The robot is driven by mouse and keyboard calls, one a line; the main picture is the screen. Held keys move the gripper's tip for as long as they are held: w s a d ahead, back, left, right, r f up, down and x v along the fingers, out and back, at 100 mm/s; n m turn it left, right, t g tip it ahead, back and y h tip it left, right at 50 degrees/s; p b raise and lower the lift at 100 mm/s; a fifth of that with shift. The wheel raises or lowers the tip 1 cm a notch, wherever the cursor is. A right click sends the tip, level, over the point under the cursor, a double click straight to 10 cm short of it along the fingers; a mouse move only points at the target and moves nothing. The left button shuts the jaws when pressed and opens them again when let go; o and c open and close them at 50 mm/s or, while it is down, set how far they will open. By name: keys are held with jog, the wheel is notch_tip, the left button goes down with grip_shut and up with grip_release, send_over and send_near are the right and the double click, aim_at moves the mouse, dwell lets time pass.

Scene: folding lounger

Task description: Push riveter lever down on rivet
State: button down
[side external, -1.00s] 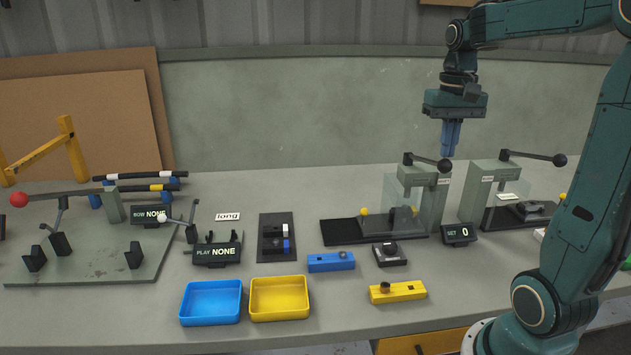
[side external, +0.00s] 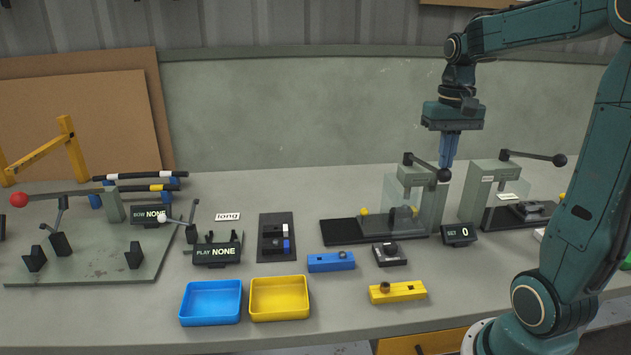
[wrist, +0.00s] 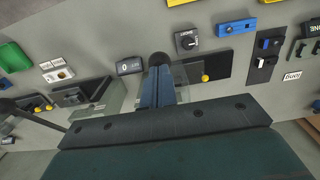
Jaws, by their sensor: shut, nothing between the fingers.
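The left grey-green press (side external: 433,205) has a black lever (side external: 424,166) with a round black knob (side external: 443,175). The lever slopes down from its pivot toward the knob. My gripper (side external: 448,165) is shut and empty, pointing down, with its blue fingertips at the top of the knob, seemingly touching it. In the wrist view the dark knob (wrist: 160,58) shows just beyond the shut blue fingers (wrist: 157,90). A dark piece (side external: 402,214) sits under the press head behind a clear guard. I cannot make out a rivet there.
A second press (side external: 477,190) with a raised lever (side external: 530,155) stands close on the right. A counter reading 0 (side external: 459,235) sits between them. Blue (side external: 331,262) and yellow (side external: 398,292) blocks and a dark dial box (side external: 389,255) lie in front.

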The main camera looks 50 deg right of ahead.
notch_tip(320, 180, down, 8)
jog(key=shift+s+a, duration=0.15)
dwell(2.1)
jog(key=shift+r, duration=0.15)
jog(key=shift+r, duration=5.05)
notch_tip(320, 180, up, 7)
jog(key=shift+w+d, duration=0.2)
jog(key=s+a+f+n+t, duration=0.3)
jog(key=a+f+n, duration=0.1)
jog(key=a, duration=0.5)
jog(key=s+a+f+n+t, duration=0.2)
jog(key=a+f+n, duration=0.3)
jog(key=a, duration=0.5)
jog(key=shift+s+a+f+t, duration=0.25)
jog(key=shift+s+f+t, duration=0.15)
